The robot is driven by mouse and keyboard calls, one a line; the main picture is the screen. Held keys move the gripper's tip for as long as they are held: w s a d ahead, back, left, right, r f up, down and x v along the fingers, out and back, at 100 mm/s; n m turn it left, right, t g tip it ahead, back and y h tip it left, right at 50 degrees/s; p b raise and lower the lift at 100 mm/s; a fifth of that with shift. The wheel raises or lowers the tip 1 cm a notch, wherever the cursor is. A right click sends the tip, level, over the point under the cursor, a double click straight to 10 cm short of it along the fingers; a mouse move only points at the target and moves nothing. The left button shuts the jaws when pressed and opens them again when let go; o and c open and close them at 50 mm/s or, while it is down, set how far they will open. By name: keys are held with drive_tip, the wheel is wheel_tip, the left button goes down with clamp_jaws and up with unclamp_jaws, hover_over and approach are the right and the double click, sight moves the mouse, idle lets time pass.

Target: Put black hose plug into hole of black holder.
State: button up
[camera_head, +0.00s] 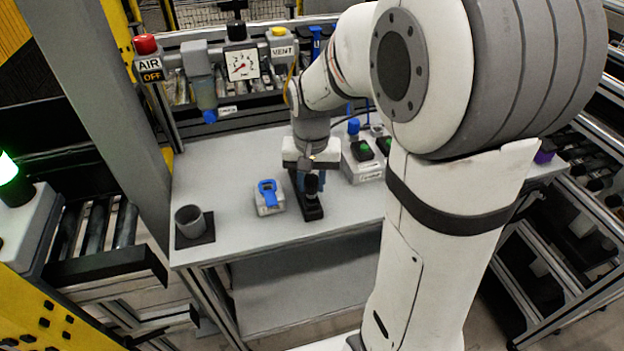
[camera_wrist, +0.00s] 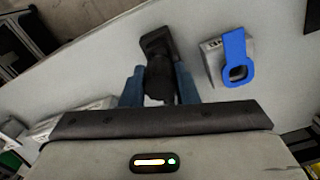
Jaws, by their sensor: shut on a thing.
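My gripper (camera_head: 311,178) points down over the table and is shut on the black hose plug (camera_head: 312,184). In the wrist view the plug (camera_wrist: 160,84) shows as a dark round body between the two blue-grey fingers (camera_wrist: 160,90). The black holder (camera_head: 309,212) is a long dark base on the table, directly below and around the gripper in the head view. Its far end (camera_wrist: 156,42) shows just beyond the plug in the wrist view. The plug hides the hole, and I cannot tell whether its tip is above the hole or in it.
A grey block with a blue clip (camera_head: 268,196) stands left of the holder. A dark grey cup (camera_head: 189,222) on a black mat is near the table's left corner. A white box with green buttons (camera_head: 363,160) stands to the right. Table between cup and block is clear.

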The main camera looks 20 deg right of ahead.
sight(311, 178)
drive_tip(key=shift+f+b, duration=1.05)
drive_tip(key=shift+f, duration=0.4)
drive_tip(key=o, duration=1)
drive_tip(key=shift+o, duration=0.2)
drive_tip(key=shift+r, duration=0.1)
wheel_tip(311, 178, up, 8)
drive_tip(key=shift+f, duration=0.15)
drive_tip(key=s+f+n+t, duration=0.1)
drive_tip(key=s+n+t, duration=0.1)
drive_tip(key=s, duration=1.2)
drive_tip(key=shift+d+n+t, duration=0.15)
drive_tip(key=shift+n+t, duration=0.15)
drive_tip(key=shift+n, duration=0.5)
